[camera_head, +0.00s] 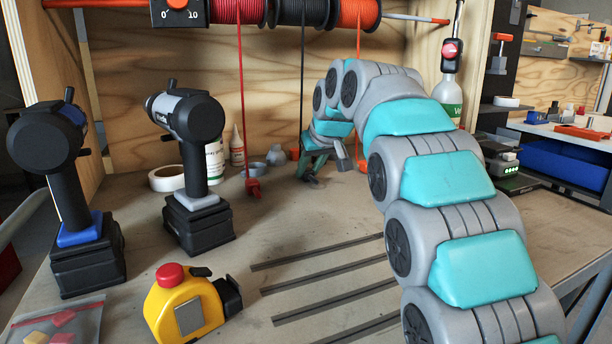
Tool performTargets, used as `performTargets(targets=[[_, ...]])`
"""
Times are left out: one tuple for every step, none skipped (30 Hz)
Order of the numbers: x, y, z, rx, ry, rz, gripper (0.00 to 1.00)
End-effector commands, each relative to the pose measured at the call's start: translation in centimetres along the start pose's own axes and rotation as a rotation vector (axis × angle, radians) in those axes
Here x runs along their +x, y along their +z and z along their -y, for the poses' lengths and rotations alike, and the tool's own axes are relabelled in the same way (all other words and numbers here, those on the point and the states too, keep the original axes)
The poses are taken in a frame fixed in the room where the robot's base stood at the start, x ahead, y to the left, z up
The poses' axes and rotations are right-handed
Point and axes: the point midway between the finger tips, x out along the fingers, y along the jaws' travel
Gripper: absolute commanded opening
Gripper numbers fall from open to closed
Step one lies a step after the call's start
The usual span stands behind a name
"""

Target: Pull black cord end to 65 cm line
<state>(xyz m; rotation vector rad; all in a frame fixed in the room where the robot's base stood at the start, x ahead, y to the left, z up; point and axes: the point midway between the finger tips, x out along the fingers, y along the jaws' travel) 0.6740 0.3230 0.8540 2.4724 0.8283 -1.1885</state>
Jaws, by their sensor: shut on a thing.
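The black cord (303,90) hangs down from the black spool (303,11) on the rod at the top. Its lower end is at my gripper (313,181), low over the back of the workbench. My gripper is small in view and partly hidden by my arm, and it is shut on the black cord end. Several dark strips (325,270) lie across the bench in front of it. No numbers show on them, so I cannot tell which is the 65 cm line.
A red cord (241,95) hangs left of the black cord, an orange cord (359,45) right. Two drills (190,160) (62,190) stand at left, a yellow tape measure (185,305) in front. Bottles (237,147) and a tape roll (167,178) are behind.

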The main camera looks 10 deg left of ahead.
Motion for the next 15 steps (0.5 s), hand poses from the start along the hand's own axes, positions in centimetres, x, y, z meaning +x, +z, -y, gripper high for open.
performTargets(targets=[[-0.1,-0.1,0.0,0.000,0.000,0.000,0.00],[-0.2,-0.1,0.0,0.000,0.000,0.000,0.00],[-0.3,-0.2,0.0,0.000,0.000,0.000,0.00],[-0.4,-0.3,0.0,0.000,0.000,-0.001,0.00],[-0.5,-0.4,0.0,0.000,0.000,0.000,0.00],[-0.6,-0.5,0.0,0.000,0.000,0.000,0.00],[-0.7,-0.6,0.0,0.000,0.000,0.000,0.00],[-0.8,-0.7,0.0,0.000,0.000,0.000,0.00],[-1.0,-0.8,0.0,0.000,0.000,0.001,0.00],[-1.1,-0.9,0.0,0.000,0.000,0.001,0.00],[-1.2,-0.9,0.0,0.000,0.000,0.001,0.00],[-1.3,-1.1,0.0,0.000,0.000,0.001,0.00],[-1.4,-1.1,0.0,0.000,0.000,0.001,0.00],[-1.6,-1.2,0.0,0.000,0.000,0.001,0.00],[-1.7,-1.3,0.0,0.000,0.000,0.002,0.00]])
